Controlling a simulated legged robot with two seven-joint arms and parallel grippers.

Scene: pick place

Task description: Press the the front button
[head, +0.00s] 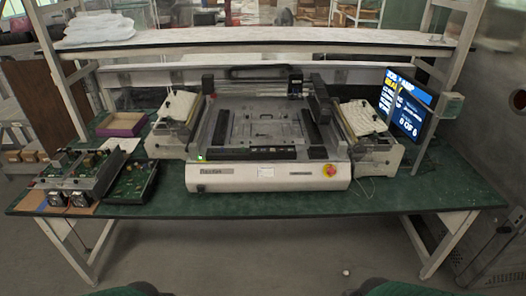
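A white bench-top machine (235,180) stands on a green table in the head view. I cannot tell from the picture which one the task calls the front button. Neither gripper shows; only dark green shapes at the bottom edge are visible, apart from the machine.
The green table (270,204) has a clear front strip. Circuit boards (85,175) and a purple tray (121,124) lie at left. A monitor (404,105) stands at right. A white shelf (280,38) spans above the machine. A small pale object (346,272) lies on the floor.

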